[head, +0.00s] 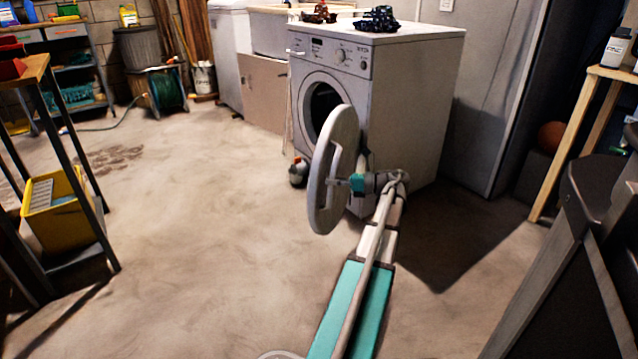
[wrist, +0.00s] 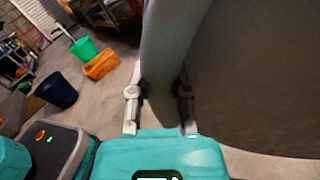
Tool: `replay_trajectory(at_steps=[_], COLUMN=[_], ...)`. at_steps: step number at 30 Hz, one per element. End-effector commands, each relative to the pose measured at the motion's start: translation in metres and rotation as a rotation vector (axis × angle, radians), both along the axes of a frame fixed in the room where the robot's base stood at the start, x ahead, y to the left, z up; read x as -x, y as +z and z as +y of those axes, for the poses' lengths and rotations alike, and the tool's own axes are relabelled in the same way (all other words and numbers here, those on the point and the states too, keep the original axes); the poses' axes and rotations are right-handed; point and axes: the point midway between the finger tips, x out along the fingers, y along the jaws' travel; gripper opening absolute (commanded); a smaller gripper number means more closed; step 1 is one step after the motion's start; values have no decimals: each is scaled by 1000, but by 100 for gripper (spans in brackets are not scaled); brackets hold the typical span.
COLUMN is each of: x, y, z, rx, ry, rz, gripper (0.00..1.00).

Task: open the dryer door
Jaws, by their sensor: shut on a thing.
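The dryer (head: 410,110) is a white front-loading machine standing in the middle of the head view. Its round pale door (head: 322,190) stands swung out from the front, and part of the dark round opening (head: 324,98) shows behind it. My gripper (head: 345,183) is at the door, on the side facing my arm. In the wrist view my gripper (wrist: 160,100) has its two fingers on either side of a grey curved part of the door (wrist: 178,45). The large dark face of the door fills the right of that view. The hinge is hidden.
Open floor (head: 200,220) lies left of the door. A shelf with a yellow bin (head: 62,232) stands at the left, a wooden table (head: 580,120) at the right. A small round object (head: 298,172) sits by the dryer's foot. The wrist view shows an orange crate (wrist: 101,66).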

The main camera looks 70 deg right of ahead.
Motion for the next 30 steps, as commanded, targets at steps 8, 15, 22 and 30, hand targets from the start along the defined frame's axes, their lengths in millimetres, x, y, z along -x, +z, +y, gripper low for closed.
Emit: replay_trajectory(at_steps=[8,15,22,30], x=[11,10,10,10], y=[1,1,1,0], z=[-4,-4,-4,-5], rx=[1,1,0,0], ry=[4,5,4,3], rz=[-3,-3,-3,-2], gripper=[0,0,56,60])
